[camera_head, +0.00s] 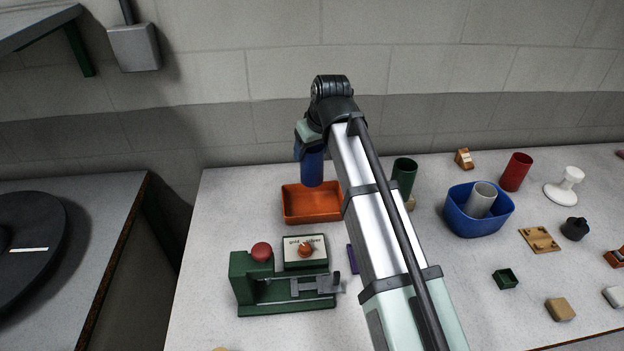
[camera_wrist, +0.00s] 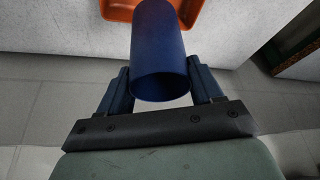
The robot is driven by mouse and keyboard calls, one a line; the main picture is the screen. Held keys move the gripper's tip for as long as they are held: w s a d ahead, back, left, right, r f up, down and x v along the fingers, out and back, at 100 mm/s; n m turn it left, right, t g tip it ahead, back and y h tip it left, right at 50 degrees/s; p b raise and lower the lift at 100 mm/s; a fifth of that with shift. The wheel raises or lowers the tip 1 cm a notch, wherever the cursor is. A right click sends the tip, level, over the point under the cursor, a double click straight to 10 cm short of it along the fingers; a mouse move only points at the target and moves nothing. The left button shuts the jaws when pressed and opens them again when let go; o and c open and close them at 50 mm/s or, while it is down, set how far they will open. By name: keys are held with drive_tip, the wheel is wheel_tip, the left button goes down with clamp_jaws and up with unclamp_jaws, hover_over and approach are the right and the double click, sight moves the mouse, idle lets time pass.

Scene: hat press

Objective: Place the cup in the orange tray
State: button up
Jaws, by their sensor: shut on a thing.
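A blue cup (camera_head: 313,170) hangs from my gripper (camera_head: 311,150) above the orange tray (camera_head: 312,217) in the head view. In the wrist view the blue cup (camera_wrist: 159,60) sits between the two fingers of my gripper (camera_wrist: 160,88), which is shut on it. The cup's open end faces the wrist camera. The orange tray (camera_wrist: 122,10) shows behind the cup at the top of the wrist view. The cup appears apart from the tray.
A green press (camera_head: 255,285) with a red knob and a small labelled box (camera_head: 305,262) stand in front of the tray. A green cup (camera_head: 404,176), a blue bin (camera_head: 480,222) holding a grey cup, and a red cup (camera_head: 516,171) are to the right.

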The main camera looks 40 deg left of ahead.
sight(312, 174)
drive_tip(key=shift+f, duration=4)
drive_tip(key=shift+f, duration=0.1)
drive_tip(key=o, duration=1.4)
drive_tip(key=shift+o, duration=0.2)
drive_tip(key=v, duration=1.2)
